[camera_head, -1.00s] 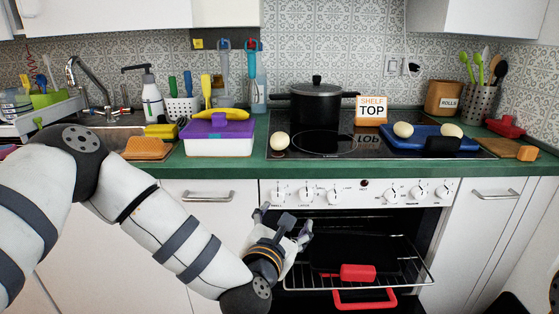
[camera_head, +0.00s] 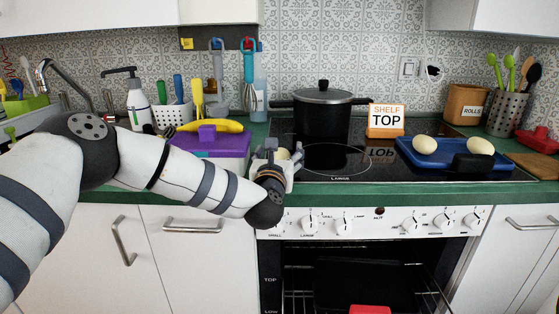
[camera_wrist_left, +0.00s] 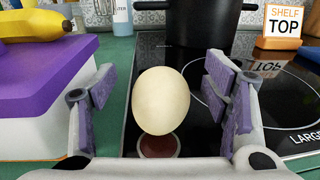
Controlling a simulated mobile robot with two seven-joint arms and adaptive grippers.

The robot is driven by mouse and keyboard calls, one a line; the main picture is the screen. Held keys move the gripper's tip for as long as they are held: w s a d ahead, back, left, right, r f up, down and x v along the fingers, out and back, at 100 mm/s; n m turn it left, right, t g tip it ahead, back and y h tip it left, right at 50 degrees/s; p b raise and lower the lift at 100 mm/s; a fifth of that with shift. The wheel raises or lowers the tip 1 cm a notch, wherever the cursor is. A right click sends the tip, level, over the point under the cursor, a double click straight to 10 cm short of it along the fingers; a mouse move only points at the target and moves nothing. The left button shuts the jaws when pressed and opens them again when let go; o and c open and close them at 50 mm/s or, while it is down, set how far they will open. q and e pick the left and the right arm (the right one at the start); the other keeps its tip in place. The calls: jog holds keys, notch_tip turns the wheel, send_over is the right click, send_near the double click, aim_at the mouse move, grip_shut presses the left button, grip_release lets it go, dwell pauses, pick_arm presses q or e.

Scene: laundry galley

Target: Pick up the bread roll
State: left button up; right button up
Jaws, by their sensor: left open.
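A pale cream, egg-shaped bread roll (camera_wrist_left: 160,101) is at the left front of the black cooktop. In the left wrist view it lies between the two fingers of my left gripper (camera_wrist_left: 163,82), with a visible gap on each side. The gripper is open. In the head view my left gripper (camera_head: 279,152) is at the cooktop's left front edge and mostly hides this roll. Two similar rolls (camera_head: 424,145) (camera_head: 481,146) sit on a blue tray (camera_head: 405,151) at the right of the cooktop. My right gripper is not in view.
A white box with a purple lid (camera_head: 225,146) and a banana (camera_head: 222,126) on top stands close left of the gripper. A black pot (camera_head: 322,117) and a "SHELF TOP" sign (camera_head: 386,121) stand behind. The oven below is open.

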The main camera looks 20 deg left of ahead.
pick_arm(q)
jog(key=shift+w+f, duration=0.25)
jog(key=shift+w, duration=0.4)
jog(key=shift+a+r, duration=0.1)
jog(key=c, duration=1.4)
